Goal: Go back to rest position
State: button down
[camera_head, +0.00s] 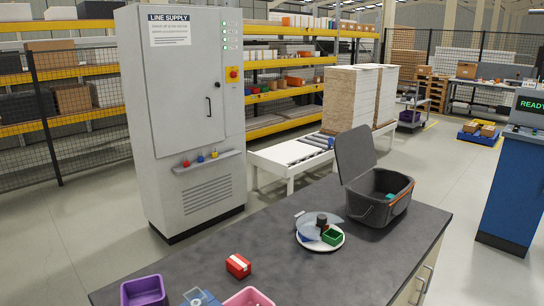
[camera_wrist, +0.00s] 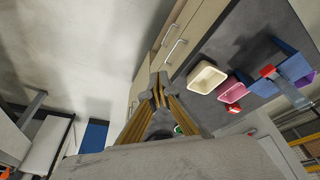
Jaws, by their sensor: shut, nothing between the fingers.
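My gripper (camera_wrist: 158,92) is shut and empty in the wrist view, its two fingertips together in front of the bench's drawer fronts. It appears to be clear of the bench and touches nothing that I can see. My gripper and arm do not show in the head view. The dark-topped bench (camera_head: 190,243) fills the lower part of the head view.
On the bench stand a black lidded bin (camera_head: 372,214), a white plate (camera_head: 327,247) with a green container, a red box (camera_head: 238,265), a purple bin (camera_head: 143,292) and a pink bin (camera_head: 250,298). A cream bin (camera_wrist: 207,77) shows in the wrist view. A grey cabinet (camera_head: 180,120) stands behind.

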jog(key=shift+s+a+r+n+t, duration=0.2)
jog(key=shift+a+r+t, duration=0.15)
jog(key=shift+r, duration=0.25)
jog(key=shift+s+a+r+n+t, duration=0.2)
jog(key=shift+s+a+r+t, duration=0.15)
jog(key=shift+r, duration=0.2)
jog(key=shift+s+a+r+n+t, duration=0.1)
jog(key=shift+a+r+n+t, duration=0.1)
jog(key=shift+a+r+t, duration=0.3)
jog(key=shift+d+r, duration=0.1)
